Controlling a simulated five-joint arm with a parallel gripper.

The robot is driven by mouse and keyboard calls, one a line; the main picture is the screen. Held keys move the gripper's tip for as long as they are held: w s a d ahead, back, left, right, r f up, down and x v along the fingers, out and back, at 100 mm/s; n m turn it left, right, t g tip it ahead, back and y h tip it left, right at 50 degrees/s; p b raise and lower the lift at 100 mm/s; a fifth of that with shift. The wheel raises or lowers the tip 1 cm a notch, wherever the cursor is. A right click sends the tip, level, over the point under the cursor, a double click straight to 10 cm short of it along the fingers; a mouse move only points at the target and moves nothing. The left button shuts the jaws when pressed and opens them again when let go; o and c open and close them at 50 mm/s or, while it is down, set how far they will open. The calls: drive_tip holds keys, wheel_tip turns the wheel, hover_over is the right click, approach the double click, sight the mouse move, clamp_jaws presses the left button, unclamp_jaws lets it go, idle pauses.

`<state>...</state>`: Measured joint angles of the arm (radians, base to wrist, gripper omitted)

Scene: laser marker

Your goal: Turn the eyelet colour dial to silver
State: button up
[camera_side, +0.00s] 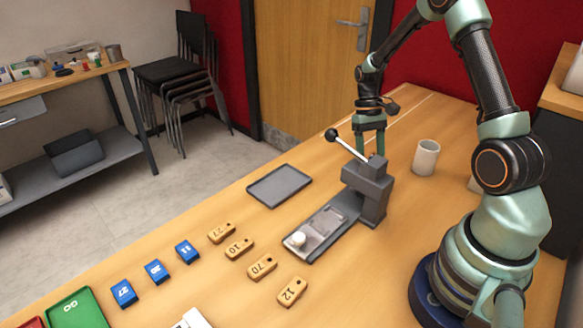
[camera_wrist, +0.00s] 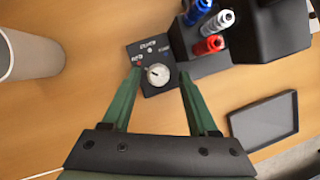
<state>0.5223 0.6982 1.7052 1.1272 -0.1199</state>
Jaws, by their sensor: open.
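The eyelet colour dial (camera_wrist: 158,75) is a small round pale knob on a dark square panel (camera_wrist: 151,89). Small labels are printed above and left of the knob; one at the top seems to read silver. A mark on the knob seems to point up and left, but is too small to be sure. My gripper (camera_wrist: 159,82) is open, one finger on each side of the knob, and I cannot tell whether they touch it. In the side view my gripper (camera_side: 371,142) points down behind the press, which hides the dial.
The dark press (camera_side: 369,190) with its lever stands right beside my gripper. Blue, white and red cylinders (camera_wrist: 211,44) sit near the panel. A pale cup (camera_side: 425,158) stands to the right and a dark tray (camera_side: 279,186) to the left. Several wooden tags (camera_side: 262,267) lie in front.

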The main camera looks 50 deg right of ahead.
clamp_jaws()
drive_tip(key=shift+d+m, duration=0.1)
drive_tip(key=shift+m, duration=1.3)
drive_tip(key=shift+s, duration=0.1)
unclamp_jaws()
